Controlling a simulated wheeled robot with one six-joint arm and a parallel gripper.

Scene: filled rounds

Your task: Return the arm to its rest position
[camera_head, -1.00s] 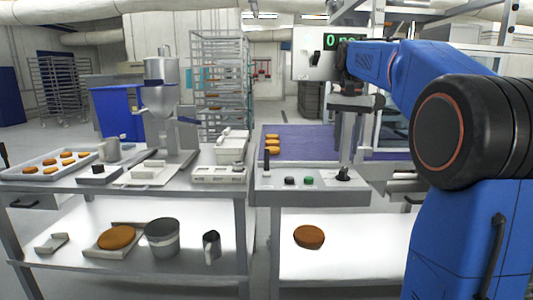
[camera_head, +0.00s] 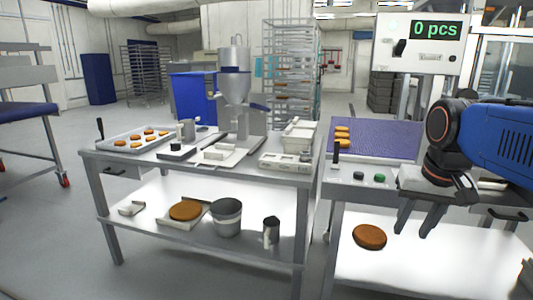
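My blue arm (camera_head: 497,140) comes in from the right edge, with its black wrist bent downward. My gripper (camera_head: 420,218) hangs from it with its dark fingers pointing down, in front of the right-hand table's front edge. The fingers are apart and nothing shows between them. The fingertips appear over the bright lower shelf in the picture, to the right of a round brown item (camera_head: 369,237).
A steel table (camera_head: 225,172) at the left bears a tray of rounds (camera_head: 108,142), a filling machine (camera_head: 234,90) and boxes. A purple mat (camera_head: 385,138) holds rounds on the right table. A counter box (camera_head: 418,43) reads "0 pcs". Floor at the left is clear.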

